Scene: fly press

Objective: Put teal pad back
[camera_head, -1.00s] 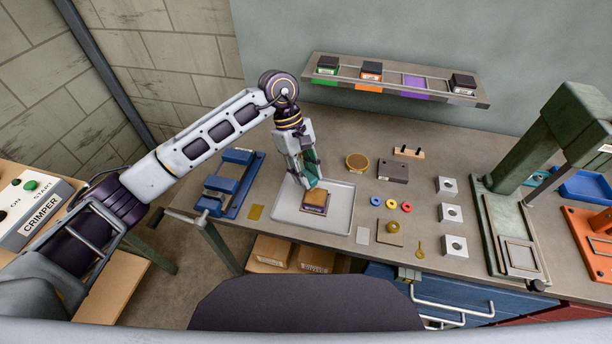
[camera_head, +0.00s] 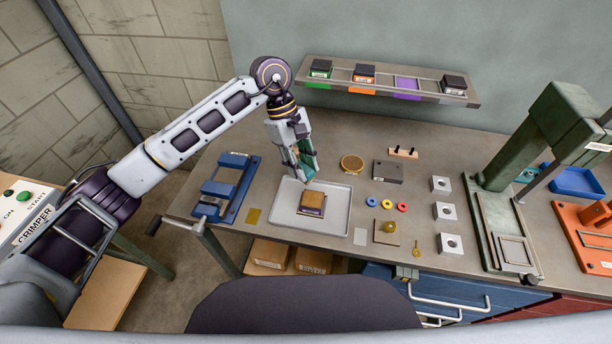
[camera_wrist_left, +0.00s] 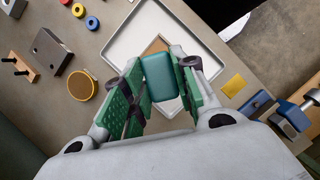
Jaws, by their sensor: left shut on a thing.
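The teal pad (camera_wrist_left: 160,77) is between the fingers of my left gripper (camera_wrist_left: 156,88) in the left wrist view. In the head view my left gripper (camera_head: 304,170) is shut on the teal pad (camera_head: 308,160) and holds it above the back part of a light grey tray (camera_head: 338,216). A block with a tan top (camera_head: 312,200) and a dark purple side sits in the tray, below and in front of the gripper. In the wrist view the teal pad partly hides this block. My right gripper is not in view.
A wall shelf (camera_head: 432,97) has green, orange, purple and grey places; dark blocks sit at all but the purple one (camera_head: 407,84). A blue vise (camera_head: 226,188) stands left of the tray. A brass disc (camera_head: 352,163), coloured rings and a green press (camera_head: 545,130) are to the right.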

